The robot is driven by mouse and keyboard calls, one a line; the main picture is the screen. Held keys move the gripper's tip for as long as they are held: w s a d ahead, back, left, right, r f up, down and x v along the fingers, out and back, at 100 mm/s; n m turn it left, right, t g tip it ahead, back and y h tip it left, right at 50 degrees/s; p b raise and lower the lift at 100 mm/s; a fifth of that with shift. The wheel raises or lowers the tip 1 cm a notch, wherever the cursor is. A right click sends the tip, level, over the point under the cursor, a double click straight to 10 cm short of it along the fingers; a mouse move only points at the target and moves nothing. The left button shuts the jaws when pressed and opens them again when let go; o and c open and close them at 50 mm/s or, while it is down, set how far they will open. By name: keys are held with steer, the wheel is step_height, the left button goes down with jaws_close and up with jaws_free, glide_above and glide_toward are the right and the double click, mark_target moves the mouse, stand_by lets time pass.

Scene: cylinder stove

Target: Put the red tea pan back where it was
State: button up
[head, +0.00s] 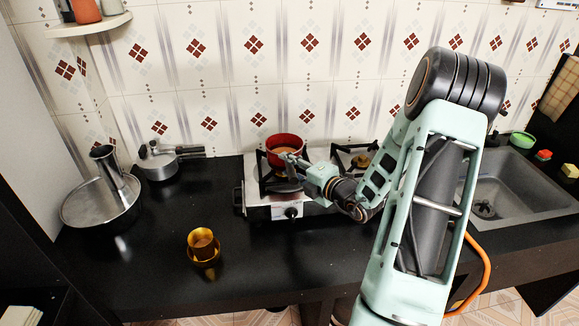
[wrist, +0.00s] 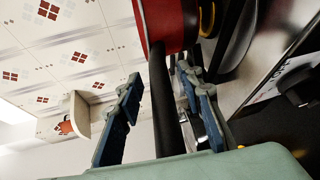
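The red tea pan (head: 286,140) is at the left burner of the stove (head: 262,199), with brown liquid inside. Its base is partly hidden, so I cannot tell whether it rests fully on the grate. In the wrist view the red pan body (wrist: 168,22) is at the top, and its black handle (wrist: 168,118) runs down between my fingers. My gripper (head: 296,168) is just in front of the pan. In the wrist view my gripper (wrist: 160,74) is open around the handle, with a clear gap on the left side and the right finger close to it.
The right burner (head: 358,160) is partly behind my arm. A lidded pot (head: 157,163), a steel vessel (head: 103,205) and gold cups (head: 203,247) stand on the left of the black counter. The sink (head: 510,190) is at right. The counter between cups and stove is clear.

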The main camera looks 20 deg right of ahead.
steer(key=shift+r, duration=0.15)
steer(key=v, duration=1.2)
